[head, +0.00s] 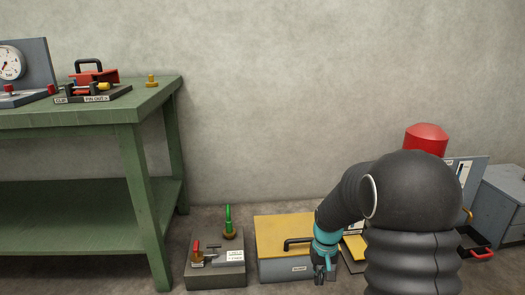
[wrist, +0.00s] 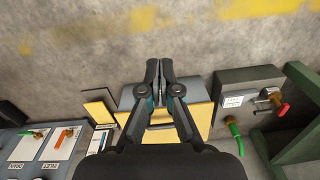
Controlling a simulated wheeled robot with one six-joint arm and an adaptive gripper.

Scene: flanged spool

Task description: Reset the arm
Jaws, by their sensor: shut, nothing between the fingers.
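My gripper (wrist: 158,72) shows in the wrist view with its two dark fingers together at the tips, shut and empty. In the head view my gripper (head: 325,278) points down in front of a yellow-topped grey box with a black handle (head: 284,235). In the wrist view part of this box (wrist: 195,118) shows behind the fingers. I cannot tell how far the gripper is from the box. My arm hides part of the box's right side and what lies behind it. The flanged spool is not clearly identifiable.
A grey block with red and green valve parts (head: 216,268) sits on the floor. A red domed object (head: 426,139) and a grey cabinet (head: 503,205) are at right.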

